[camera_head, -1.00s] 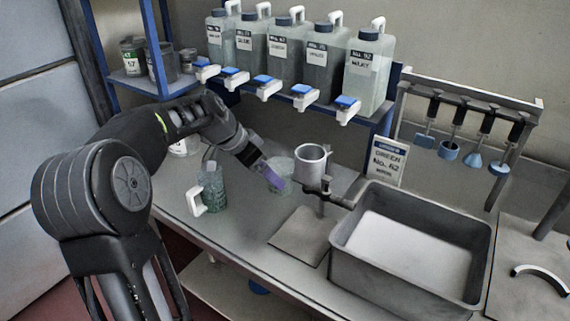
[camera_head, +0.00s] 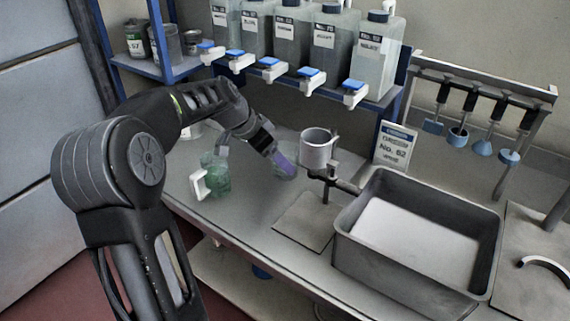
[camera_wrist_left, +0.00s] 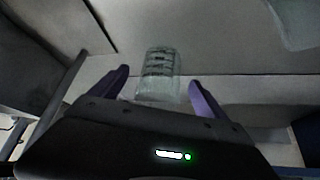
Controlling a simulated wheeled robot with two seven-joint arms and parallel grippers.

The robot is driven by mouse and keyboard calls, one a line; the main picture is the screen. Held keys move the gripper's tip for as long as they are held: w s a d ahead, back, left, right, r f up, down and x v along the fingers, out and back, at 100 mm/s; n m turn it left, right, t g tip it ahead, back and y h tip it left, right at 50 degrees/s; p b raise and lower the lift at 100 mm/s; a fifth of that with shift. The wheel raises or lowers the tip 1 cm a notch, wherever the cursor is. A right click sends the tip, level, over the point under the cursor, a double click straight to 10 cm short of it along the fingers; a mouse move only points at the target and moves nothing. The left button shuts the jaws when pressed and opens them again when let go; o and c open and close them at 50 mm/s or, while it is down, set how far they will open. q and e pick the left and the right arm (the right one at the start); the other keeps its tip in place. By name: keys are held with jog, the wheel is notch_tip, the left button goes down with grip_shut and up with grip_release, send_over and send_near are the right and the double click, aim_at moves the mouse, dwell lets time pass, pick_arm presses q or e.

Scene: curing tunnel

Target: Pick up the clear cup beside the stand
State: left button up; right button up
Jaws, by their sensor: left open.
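The clear cup (camera_head: 291,173) stands on the bench just left of the stand, mostly hidden behind my left gripper in the head view. In the left wrist view the cup (camera_wrist_left: 160,72) has dark markings and shows between the fingers. My left gripper (camera_head: 281,161) has purple fingers and reaches in from the left at the cup. In the left wrist view its fingers (camera_wrist_left: 159,80) are spread, one either side of the cup's outline; I cannot tell whether they touch it. My right gripper is not in view.
A greenish clear jug (camera_head: 218,178) with a white handle stands left of the cup. A grey tray (camera_head: 343,250) is to the right. Bottles with blue-topped taps (camera_head: 270,65) hang over the back. A sign (camera_head: 394,147) and hanging tools (camera_head: 483,146) are behind the tray.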

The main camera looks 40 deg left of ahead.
aim_at(295, 145)
pick_arm(q)
jog(key=x, duration=0.5)
jog(key=shift+w+a+f, duration=0.1)
jog(key=shift+w, duration=0.05)
dwell(0.5)
jog(key=c, duration=1.4)
notch_tip(295, 145, up, 10)
jog(key=shift+r, duration=0.1)
dwell(0.5)
